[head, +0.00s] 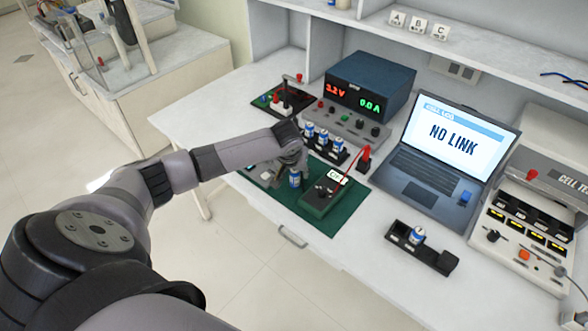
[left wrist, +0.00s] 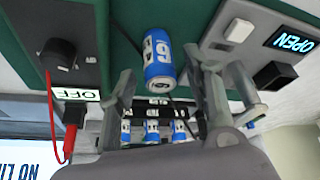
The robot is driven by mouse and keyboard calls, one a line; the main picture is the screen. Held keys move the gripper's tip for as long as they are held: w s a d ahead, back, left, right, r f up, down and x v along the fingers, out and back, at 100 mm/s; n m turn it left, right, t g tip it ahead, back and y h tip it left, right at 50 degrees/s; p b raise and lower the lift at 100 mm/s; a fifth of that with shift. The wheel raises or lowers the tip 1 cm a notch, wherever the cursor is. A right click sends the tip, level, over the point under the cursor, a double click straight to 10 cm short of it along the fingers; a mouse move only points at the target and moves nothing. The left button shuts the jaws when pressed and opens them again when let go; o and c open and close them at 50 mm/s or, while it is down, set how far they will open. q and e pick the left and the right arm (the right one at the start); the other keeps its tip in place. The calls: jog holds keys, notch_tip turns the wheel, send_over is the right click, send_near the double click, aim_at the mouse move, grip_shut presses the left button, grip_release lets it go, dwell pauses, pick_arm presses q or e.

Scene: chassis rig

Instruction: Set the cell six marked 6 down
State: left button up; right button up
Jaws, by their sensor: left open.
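The cell six (head: 295,178), a small blue and white cylinder, appears upright over the green mat (head: 341,219). Whether its base touches the mat is hard to tell. In the left wrist view its label with the 6 (left wrist: 158,58) faces me. My left gripper (head: 289,171) is at the cell, and its fingers partly hide the area. In the left wrist view the left gripper (left wrist: 163,82) is open, with a finger on each side of the cell and gaps between. My right gripper is not in view.
A dark box with a switch (head: 318,200) and an OFF label (left wrist: 78,95) stands close beside the cell. A grey panel reading OPEN (left wrist: 292,42) lies on the other side. Several cells (head: 323,137) stand in a rack behind. A laptop (head: 447,150) and black holder (head: 422,249) are at right.

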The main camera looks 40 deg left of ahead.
pick_arm(q)
jog(key=v, duration=1.2)
jog(key=shift+r, duration=0.1)
